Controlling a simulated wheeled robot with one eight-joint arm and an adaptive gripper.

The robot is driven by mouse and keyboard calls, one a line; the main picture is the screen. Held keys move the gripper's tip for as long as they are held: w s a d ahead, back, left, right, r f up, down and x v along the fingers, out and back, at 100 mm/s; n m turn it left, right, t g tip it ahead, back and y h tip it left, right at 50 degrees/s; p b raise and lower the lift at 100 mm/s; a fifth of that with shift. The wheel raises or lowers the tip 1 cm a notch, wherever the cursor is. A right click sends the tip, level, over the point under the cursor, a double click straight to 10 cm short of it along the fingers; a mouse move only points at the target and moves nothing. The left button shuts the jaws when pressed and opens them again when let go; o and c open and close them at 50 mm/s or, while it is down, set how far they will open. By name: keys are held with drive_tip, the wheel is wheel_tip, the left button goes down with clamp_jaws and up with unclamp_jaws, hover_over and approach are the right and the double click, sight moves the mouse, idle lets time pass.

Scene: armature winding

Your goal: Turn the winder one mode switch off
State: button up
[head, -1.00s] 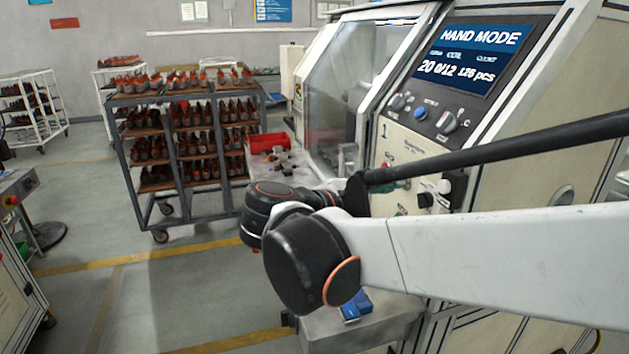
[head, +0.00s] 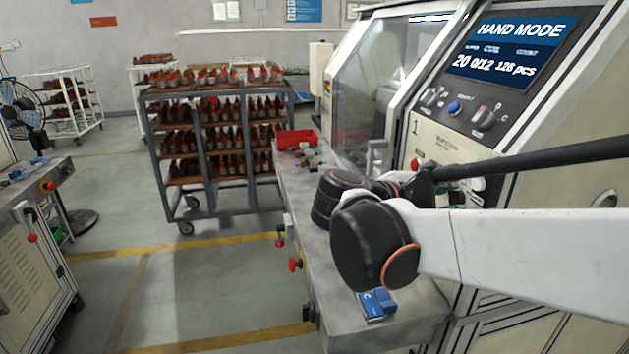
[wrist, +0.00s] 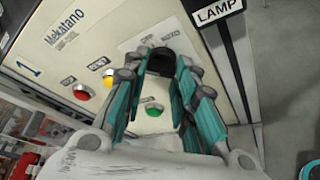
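The winder one panel (head: 440,140) carries a "1" and stands at the right in the head view; its screen (head: 515,50) reads HAND MODE. In the wrist view a black rotary switch (wrist: 160,62) sits on the cream panel, with small labels above it too blurred to read. I cannot confirm its setting. My gripper (wrist: 162,72) has its teal fingers apart, one on each side of this switch. A gap seems to show between fingers and knob; contact cannot be told. In the head view my arm mostly hides the gripper and this switch.
Red (wrist: 81,92), yellow (wrist: 109,80) and green (wrist: 153,109) buttons lie close to the fingers. A LAMP label (wrist: 217,12) is at the right. Under the screen are a blue button (head: 454,108) and knobs.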

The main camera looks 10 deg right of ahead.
drive_tip(key=shift+w, duration=0.1)
drive_tip(key=shift+c, duration=0.8)
drive_tip(key=m+t, duration=0.1)
drive_tip(key=m, duration=0.1)
drive_tip(key=shift+f+m+h+p, duration=0.1)
drive_tip(key=shift+m+h+p, duration=0.2)
drive_tip(key=shift+m+h, duration=0.1)
drive_tip(key=m, duration=0.2)
drive_tip(key=m+t+h, duration=0.1)
drive_tip(key=m, duration=0.1)
drive_tip(key=shift+f+t+b, duration=0.1)
drive_tip(key=shift+t+b, duration=0.2)
drive_tip(key=shift+b, duration=0.1)
drive_tip(key=shift+m+h, duration=0.3)
drive_tip(key=o, duration=1.1)
drive_tip(key=shift+c, duration=0.2)
